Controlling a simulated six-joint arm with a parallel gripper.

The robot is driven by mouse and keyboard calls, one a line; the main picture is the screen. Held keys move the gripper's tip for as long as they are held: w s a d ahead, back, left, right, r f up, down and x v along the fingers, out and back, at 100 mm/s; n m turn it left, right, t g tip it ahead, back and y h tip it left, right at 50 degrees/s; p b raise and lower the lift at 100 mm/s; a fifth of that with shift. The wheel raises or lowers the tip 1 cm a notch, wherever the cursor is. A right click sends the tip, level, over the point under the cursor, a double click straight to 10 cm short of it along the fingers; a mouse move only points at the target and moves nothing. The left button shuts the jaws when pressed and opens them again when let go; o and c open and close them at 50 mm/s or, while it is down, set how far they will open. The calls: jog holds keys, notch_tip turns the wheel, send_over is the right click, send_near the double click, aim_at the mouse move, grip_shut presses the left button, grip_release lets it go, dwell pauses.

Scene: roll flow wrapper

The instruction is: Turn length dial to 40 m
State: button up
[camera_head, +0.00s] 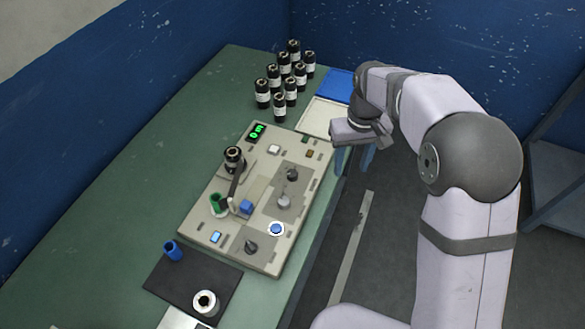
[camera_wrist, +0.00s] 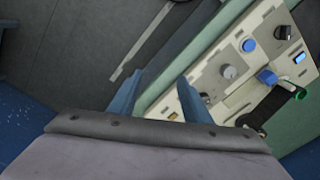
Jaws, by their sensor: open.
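The wrapper's beige panel (camera_head: 222,190) carries several controls. A dark knob (camera_head: 292,174), a grey knob (camera_head: 284,202) and a black knob (camera_head: 250,246) sit along its right side. I cannot tell from labels which one is the length dial. A small display (camera_head: 256,132) shows green digits, too small and rotated to read surely. My gripper (camera_head: 353,161) is open and empty, off the panel's right edge, over the floor. In the wrist view the fingers (camera_wrist: 160,82) point toward the panel; the grey knob (camera_wrist: 229,72) and black knob (camera_wrist: 280,33) show beyond the right finger.
Several black bottles (camera_head: 284,75) stand at the back of the green table (camera_head: 130,170). A white tray (camera_head: 325,116) and a blue tray (camera_head: 339,86) lie beside them. A dark mat (camera_head: 190,284) is in front.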

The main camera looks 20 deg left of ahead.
aim_at(292, 173)
jog(key=a+f+n, duration=0.1)
jog(key=a, duration=0.4)
jog(key=a+f+n, duration=0.1)
jog(key=a, duration=0.4)
jog(key=a+f+n, duration=0.1)
jog(key=a, duration=0.5)
jog(key=shift+s+f, duration=0.15)
jog(key=shift+d+f+p, duration=0.1)
jog(key=shift+f+p, duration=1.2)
jog(key=shift+f, duration=2.35)
jog(key=c, duration=1)
